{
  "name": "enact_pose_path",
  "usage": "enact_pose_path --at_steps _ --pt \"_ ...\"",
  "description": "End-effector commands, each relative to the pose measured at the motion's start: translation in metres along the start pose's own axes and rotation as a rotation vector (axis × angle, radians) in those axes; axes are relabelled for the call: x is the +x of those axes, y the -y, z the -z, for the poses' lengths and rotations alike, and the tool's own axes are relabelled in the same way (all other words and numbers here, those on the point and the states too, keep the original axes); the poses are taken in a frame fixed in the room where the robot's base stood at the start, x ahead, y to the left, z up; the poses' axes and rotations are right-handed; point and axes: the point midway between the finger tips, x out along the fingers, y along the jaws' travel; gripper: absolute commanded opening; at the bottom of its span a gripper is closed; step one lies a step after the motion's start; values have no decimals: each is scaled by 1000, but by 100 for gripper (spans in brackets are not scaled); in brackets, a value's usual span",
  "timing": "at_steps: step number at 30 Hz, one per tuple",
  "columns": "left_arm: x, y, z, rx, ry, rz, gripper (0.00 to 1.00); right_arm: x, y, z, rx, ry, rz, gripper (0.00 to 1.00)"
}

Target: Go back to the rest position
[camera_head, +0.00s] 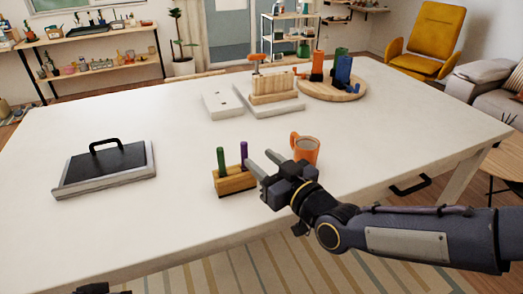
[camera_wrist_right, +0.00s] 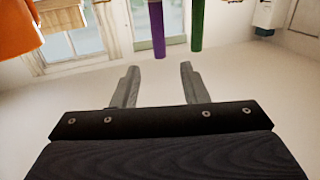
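My right gripper (camera_head: 260,168) reaches in from the right over the white table (camera_head: 150,229), its two fingers apart with nothing between them. In the right wrist view the open fingers (camera_wrist_right: 157,85) point toward a purple peg (camera_wrist_right: 157,28) and a green peg (camera_wrist_right: 196,25). The pegs stand upright in a wooden block (camera_head: 236,184), just left of the gripper in the head view. An orange mug (camera_head: 307,150) stands right behind the gripper. A dark piece of my left arm (camera_head: 98,289) shows at the bottom left edge; its gripper fingers are out of view.
A dark, black-handled panel on a grey base (camera_head: 105,168) lies at the left. White slabs (camera_head: 222,106), a wooden block (camera_head: 272,87) and a round board (camera_head: 332,92) with coloured items stand at the back. The table's left front area is clear.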

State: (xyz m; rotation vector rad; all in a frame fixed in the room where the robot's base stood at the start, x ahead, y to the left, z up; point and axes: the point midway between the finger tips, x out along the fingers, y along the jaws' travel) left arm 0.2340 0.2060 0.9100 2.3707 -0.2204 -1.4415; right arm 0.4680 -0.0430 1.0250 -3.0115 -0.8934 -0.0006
Motion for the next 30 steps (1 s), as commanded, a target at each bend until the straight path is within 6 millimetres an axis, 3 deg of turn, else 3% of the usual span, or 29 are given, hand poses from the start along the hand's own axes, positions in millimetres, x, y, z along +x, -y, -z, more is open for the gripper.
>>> enact_pose_path --at_steps 5,8,11,15,18,21,25,30 --pt "-3 -1 2 0 0 0 0 -4 -3 0 -6 31 -10 40" --pt "-12 -5 6 0 0 0 0 -20 -14 -3 -16 142 -48 40" --pt "-25 -11 12 0 0 0 0 -57 -35 -9 7 327 -133 40" --pt "-44 -20 22 0 0 0 0 -139 -57 -18 161 593 -281 40" --pt "-54 -25 28 0 0 0 0 -196 -53 -22 325 731 -348 40" --pt "-62 -28 31 0 0 0 0 -240 -38 -26 481 825 -370 40" --pt "-67 -31 34 0 0 0 0 -273 -18 -30 619 897 -360 40" --pt "-68 -31 34 0 0 0 0 -284 -10 -32 668 925 -350 40"
